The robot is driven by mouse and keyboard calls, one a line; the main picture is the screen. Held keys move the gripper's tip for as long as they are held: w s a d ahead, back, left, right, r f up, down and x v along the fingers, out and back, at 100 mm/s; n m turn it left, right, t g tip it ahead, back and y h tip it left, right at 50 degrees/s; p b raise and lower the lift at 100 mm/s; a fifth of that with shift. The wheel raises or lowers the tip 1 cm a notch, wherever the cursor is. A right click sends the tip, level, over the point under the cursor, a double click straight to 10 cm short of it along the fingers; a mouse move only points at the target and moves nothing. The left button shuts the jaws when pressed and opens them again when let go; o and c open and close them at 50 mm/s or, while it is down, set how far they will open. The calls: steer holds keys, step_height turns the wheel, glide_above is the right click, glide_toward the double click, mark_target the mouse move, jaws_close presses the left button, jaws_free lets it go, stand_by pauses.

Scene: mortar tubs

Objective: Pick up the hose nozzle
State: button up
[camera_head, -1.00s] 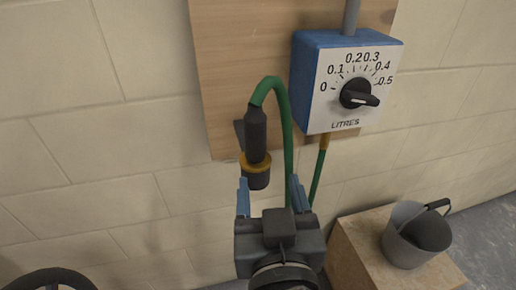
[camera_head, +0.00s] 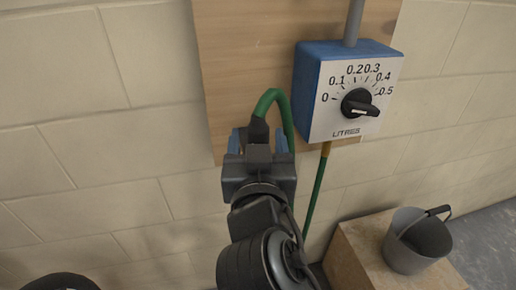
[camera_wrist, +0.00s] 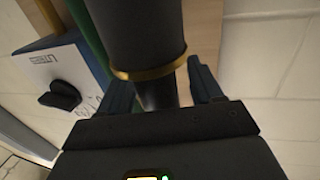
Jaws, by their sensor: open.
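The hose nozzle (camera_head: 257,130) is dark and hangs on the wooden board at the end of a green hose (camera_head: 278,97). In the head view my gripper hides most of it, and only its upper part shows. My gripper (camera_head: 258,141) is open, with its two blue fingers on either side of the nozzle. In the wrist view the nozzle (camera_wrist: 138,33), with a brass ring, passes down between the open fingers of my gripper (camera_wrist: 160,88). I cannot tell whether either finger touches it.
A blue dial box (camera_head: 309,85) marked in litres is to the right of the nozzle, on the board (camera_head: 235,50). A second green hose length (camera_head: 316,190) hangs below it. A grey bucket (camera_head: 410,257) stands on a block (camera_head: 355,258) at lower right. Bare wall lies left.

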steer(key=c, duration=1.1)
steer(key=shift+c, duration=0.5)
steer(key=shift+r, duration=0.15)
